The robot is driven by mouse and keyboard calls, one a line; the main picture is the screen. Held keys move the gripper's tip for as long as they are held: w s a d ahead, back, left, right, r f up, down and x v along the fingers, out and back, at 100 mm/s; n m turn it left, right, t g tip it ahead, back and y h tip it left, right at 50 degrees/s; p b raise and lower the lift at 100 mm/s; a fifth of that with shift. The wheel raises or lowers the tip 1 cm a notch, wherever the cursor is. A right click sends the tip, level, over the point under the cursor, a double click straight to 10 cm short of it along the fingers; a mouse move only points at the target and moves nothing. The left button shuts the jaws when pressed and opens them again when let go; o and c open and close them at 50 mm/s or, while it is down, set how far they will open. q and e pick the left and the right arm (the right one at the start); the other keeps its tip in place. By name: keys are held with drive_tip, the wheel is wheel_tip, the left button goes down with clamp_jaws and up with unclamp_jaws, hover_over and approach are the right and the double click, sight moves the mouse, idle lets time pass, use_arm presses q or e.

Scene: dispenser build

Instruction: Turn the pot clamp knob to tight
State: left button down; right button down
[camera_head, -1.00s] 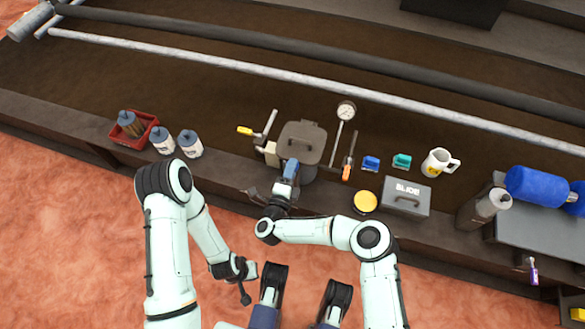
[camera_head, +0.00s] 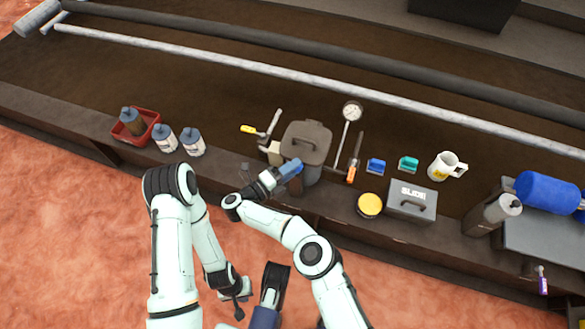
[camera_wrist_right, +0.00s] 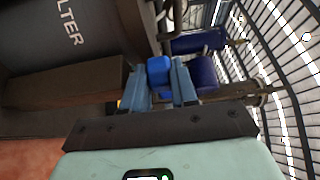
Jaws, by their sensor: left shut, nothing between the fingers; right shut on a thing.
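The dark grey pot (camera_head: 306,143) with a lid stands on the bench at the middle of the head view. Its dark side, with pale letters, also shows at the upper left of the right wrist view (camera_wrist_right: 45,35). My right gripper (camera_head: 295,166) reaches the pot's near side with its fingers pointing up and right. In the right wrist view it is shut on a small blue knob (camera_wrist_right: 159,71). The knob's tight or loose marking cannot be seen. My left gripper (camera_head: 240,292) is shut and empty, low in front of the bench.
Left of the pot lie a yellow-handled tool (camera_head: 250,129) and white bottles (camera_head: 193,142). A dial gauge (camera_head: 352,112), an orange-handled tool (camera_head: 351,174), a yellow tin (camera_head: 370,205) and a grey box (camera_head: 411,200) are to the right.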

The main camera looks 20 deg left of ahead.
idle(0.4)
drive_tip(key=c, duration=1.2)
unclamp_jaws()
drive_tip(key=shift+w, duration=0.1)
drive_tip(key=shift+o, duration=0.2)
